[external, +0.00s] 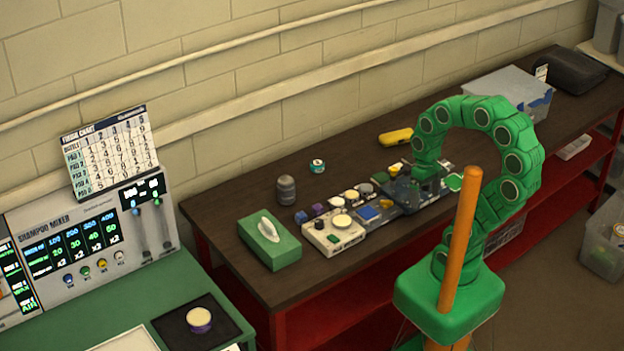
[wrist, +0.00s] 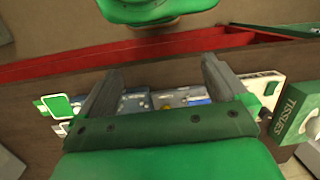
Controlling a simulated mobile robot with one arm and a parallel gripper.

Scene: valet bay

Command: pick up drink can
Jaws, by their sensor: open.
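A dark grey, can-shaped cylinder (external: 286,190) stands upright on the brown bench top, behind the green tissue box; I cannot tell for sure that it is the drink can. It is not identifiable in the wrist view. My gripper (external: 427,182) is low over the panel of boards and knobs, well to the right of the cylinder. In the wrist view my gripper (wrist: 160,68) has its two fingers apart, with nothing seen held between them. The boards lie beyond the fingers.
The tissue box (external: 268,242) stands at the bench's left end. The panel of boards and knobs (external: 345,222) fills the middle. A yellow case (external: 396,137), a small teal-and-white roll (external: 317,166) and a grey bin (external: 510,92) stand farther back. An orange pole (external: 460,250) rises in front.

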